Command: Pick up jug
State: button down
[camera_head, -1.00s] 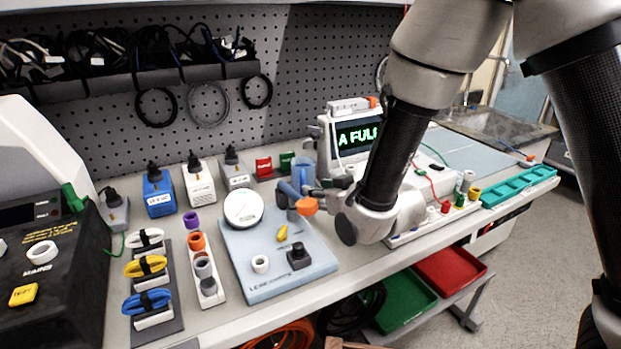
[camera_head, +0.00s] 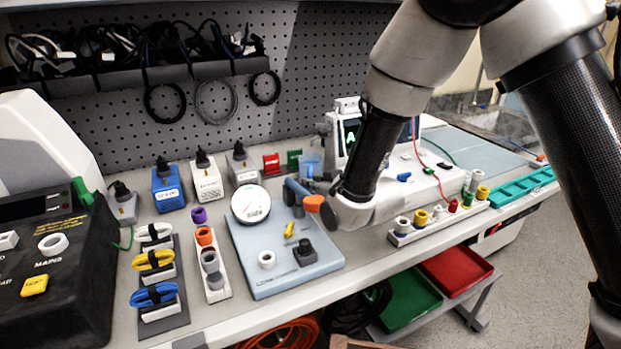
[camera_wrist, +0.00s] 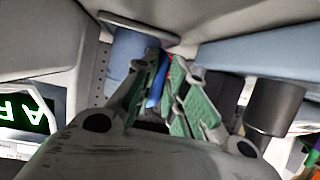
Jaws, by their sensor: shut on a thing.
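The jug (camera_head: 311,164) is a translucent blue vessel at the back of the bench, left of the pump with the green-lettered screen. It looks upright on the bench. A blue body that looks like the jug (camera_wrist: 133,48) shows at the upper left of the wrist view. My gripper (camera_wrist: 168,80) has its green-padded fingers closed around a narrow blue part that looks like the jug's handle.
The light-blue panel (camera_head: 285,276), with a round gauge (camera_head: 251,202) and black knob (camera_head: 304,250), lies in front. The pump screen (camera_head: 350,135) and white connector unit (camera_head: 430,182) are to the right.

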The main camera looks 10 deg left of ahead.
jog(key=shift+r, duration=0.15)
jog(key=shift+s+r, duration=0.1)
jog(key=shift+r, duration=0.45)
jog(key=s+d, duration=0.5)
jog(key=s, duration=0.1)
jog(key=shift+d+f, duration=0.1)
jog(key=shift+d, duration=0.2)
notch_tip(320, 180, up, 14)
jog(key=shift+w, duration=0.15)
jog(key=shift+f, duration=0.1)
